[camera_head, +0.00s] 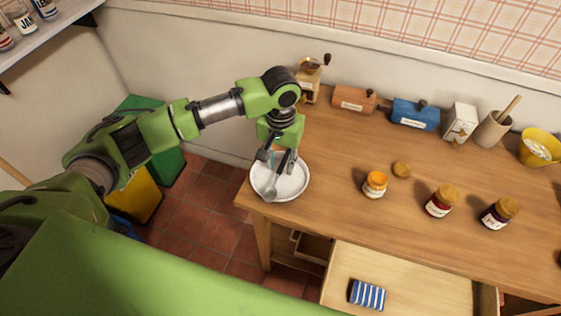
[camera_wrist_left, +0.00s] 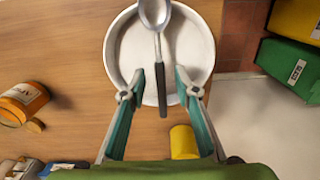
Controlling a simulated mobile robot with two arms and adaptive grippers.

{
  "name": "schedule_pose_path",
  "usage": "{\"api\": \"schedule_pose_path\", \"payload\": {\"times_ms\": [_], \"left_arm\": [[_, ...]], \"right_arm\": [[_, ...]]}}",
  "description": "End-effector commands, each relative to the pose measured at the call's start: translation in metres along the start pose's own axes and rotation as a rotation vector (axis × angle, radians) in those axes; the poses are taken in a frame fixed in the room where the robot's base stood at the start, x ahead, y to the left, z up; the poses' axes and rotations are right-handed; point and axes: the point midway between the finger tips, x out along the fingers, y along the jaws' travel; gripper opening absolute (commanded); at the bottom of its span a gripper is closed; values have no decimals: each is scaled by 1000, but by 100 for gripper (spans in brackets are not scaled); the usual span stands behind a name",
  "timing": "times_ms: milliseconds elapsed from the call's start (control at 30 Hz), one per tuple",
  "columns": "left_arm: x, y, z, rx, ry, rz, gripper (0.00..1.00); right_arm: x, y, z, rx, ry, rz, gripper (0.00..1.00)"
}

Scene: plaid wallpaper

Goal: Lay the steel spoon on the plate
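The white plate (camera_head: 293,188) stands at the left end of the wooden table. The steel spoon (camera_head: 270,188) lies over the plate, its bowl at the rim; in the left wrist view the spoon (camera_wrist_left: 155,14) shows a silver bowl and a dark handle crossing the plate (camera_wrist_left: 192,45). My left gripper (camera_head: 281,168) is low over the plate. In the left wrist view its fingers (camera_wrist_left: 160,82) are apart on either side of the handle, with gaps on both sides. I cannot tell whether the handle rests fully on the plate. My right gripper is not in view.
An orange-labelled jar (camera_head: 375,184), a loose lid (camera_head: 401,170) and two more jars stand right of the plate. An open drawer (camera_head: 420,290) holds a striped cloth (camera_head: 367,294).

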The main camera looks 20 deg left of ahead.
Motion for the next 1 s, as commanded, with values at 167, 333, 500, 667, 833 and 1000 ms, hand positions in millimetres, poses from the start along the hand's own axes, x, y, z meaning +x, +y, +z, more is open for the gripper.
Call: {"api": "schedule_pose_path", "payload": {"times_ms": [167, 333, 500, 667, 833, 1000], "left_arm": [[0, 0, 0, 0, 0, 0, 29], [-17, 0, -1, 0, 3, 1, 29], [-52, 1, -2, 1, 5, 2, 29], [-85, 0, -1, 1, 4, 1, 29], [-110, 1, -1, 0, 2, 1, 29], [-119, 0, 0, 1, 1, 0, 29]], "right_arm": [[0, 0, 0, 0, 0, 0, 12], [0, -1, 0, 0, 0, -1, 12], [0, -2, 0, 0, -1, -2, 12], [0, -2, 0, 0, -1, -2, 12], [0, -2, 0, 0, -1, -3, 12], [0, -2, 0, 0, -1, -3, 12]]}}
